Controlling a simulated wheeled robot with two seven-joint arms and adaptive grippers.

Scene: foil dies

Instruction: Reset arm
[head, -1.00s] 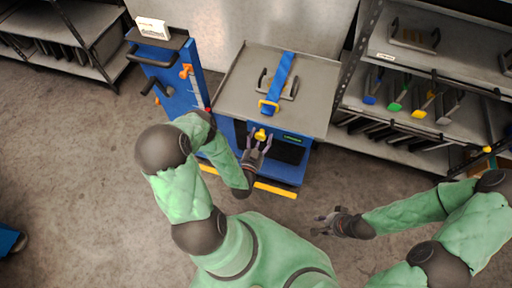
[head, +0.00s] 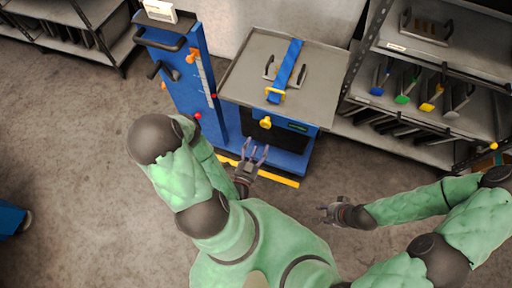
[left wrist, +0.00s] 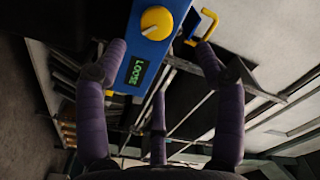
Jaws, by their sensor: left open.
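My left gripper (head: 253,156) is open and empty in front of the blue cart, a short way below its yellow knob (head: 265,122). In the left wrist view its spread purple fingers (left wrist: 158,100) hold nothing, and the yellow knob (left wrist: 157,22) is beyond them on a blue panel. A green display (left wrist: 137,72) beside the knob reads "LOOSE". My right gripper (head: 327,213) hangs over bare floor at the right; its fingers are too small to judge.
The cart's grey top (head: 245,75) carries a handled plate (head: 288,72) under a blue strap (head: 287,70). A blue column (head: 180,85) with handles stands at its left. A shelf rack (head: 430,60) with coloured-handled tools stands right.

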